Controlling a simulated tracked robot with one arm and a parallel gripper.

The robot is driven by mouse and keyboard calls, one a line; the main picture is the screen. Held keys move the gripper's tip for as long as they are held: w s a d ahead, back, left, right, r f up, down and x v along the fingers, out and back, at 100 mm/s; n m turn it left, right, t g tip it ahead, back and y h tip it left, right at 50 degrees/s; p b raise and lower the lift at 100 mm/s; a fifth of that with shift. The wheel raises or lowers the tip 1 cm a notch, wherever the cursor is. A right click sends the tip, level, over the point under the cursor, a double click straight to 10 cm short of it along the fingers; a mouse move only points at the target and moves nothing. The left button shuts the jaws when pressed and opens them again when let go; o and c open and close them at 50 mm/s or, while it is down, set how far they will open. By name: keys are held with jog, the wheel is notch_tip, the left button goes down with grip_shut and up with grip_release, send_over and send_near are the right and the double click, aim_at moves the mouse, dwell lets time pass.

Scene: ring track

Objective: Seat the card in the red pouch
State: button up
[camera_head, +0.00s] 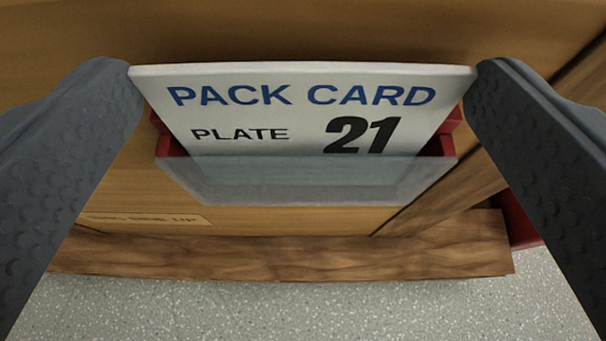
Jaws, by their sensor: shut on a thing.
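A white card (262,111) printed "PACK CARD PLATE 21" is held by its left and right top edges between the two dark grey fingers of my gripper (303,70). The card's lower part is inside the red pouch (445,146), behind the pouch's clear front panel (305,182). The red sides of the pouch show at the card's left and right. The card's upper part stands above the clear panel. The card's bottom edge cannot be made out clearly, so I cannot tell whether it touches the pouch floor.
The pouch is on a wooden panel (300,220) with a small label (150,219) at lower left. A darker wooden ledge (280,258) runs below it. Another red thing (520,222) shows partly at the right. Speckled grey floor (300,312) lies beyond the ledge.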

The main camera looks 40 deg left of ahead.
jog(key=shift+f, duration=0.9)
jog(key=shift+r, duration=0.1)
jog(key=o, duration=0.9)
jog(key=p+v, duration=0.2)
jog(key=v, duration=1)
